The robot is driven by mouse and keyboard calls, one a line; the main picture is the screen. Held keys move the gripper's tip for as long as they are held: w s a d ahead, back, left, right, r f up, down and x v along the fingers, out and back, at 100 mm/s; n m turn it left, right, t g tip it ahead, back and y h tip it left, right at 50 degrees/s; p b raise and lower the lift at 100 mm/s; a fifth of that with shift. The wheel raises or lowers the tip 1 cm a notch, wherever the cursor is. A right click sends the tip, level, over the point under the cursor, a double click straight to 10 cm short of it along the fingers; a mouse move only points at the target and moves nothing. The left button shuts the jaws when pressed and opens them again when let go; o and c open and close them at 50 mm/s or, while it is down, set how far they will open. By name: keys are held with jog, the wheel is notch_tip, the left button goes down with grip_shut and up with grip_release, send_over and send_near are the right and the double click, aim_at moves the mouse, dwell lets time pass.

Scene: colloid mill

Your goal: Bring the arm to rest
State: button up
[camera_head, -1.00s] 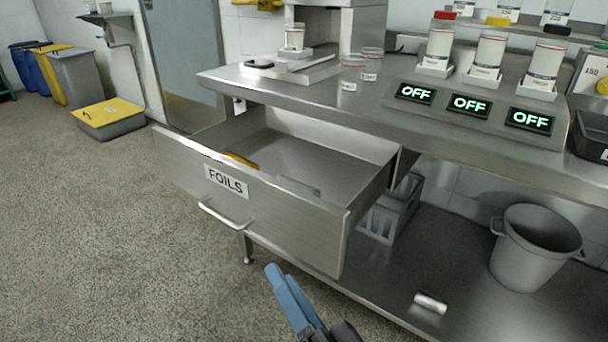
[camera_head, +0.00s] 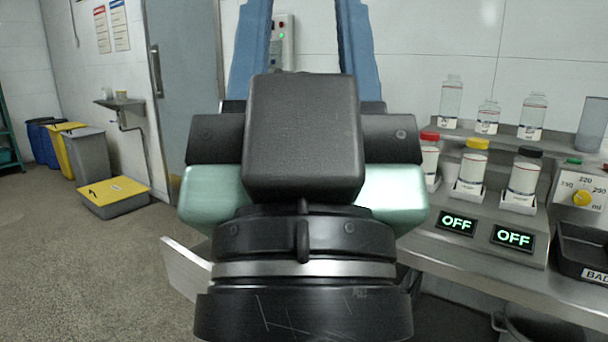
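My gripper (camera_head: 304,18) fills the middle of the head view, close to the camera and pointing up. Its two blue fingers stand wide apart, with their tips cut off by the top edge. The gap between them shows only the wall and part of a grey control box, so it is open and empty. My gripper's black body and wrist hide most of the bench's left part. A corner of the FOILS drawer front (camera_head: 186,270) shows at the lower left, still pulled out; its inside is hidden.
The steel bench (camera_head: 480,272) on the right carries several capped jars and two visible OFF displays (camera_head: 457,222). A black tray (camera_head: 582,250) is at the right edge. Bins (camera_head: 85,160) and a yellow-lidded box (camera_head: 113,192) stand at the left.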

notch_tip(320, 180, up, 30)
jog(key=p, duration=2.8)
jog(key=shift+r, duration=0.1)
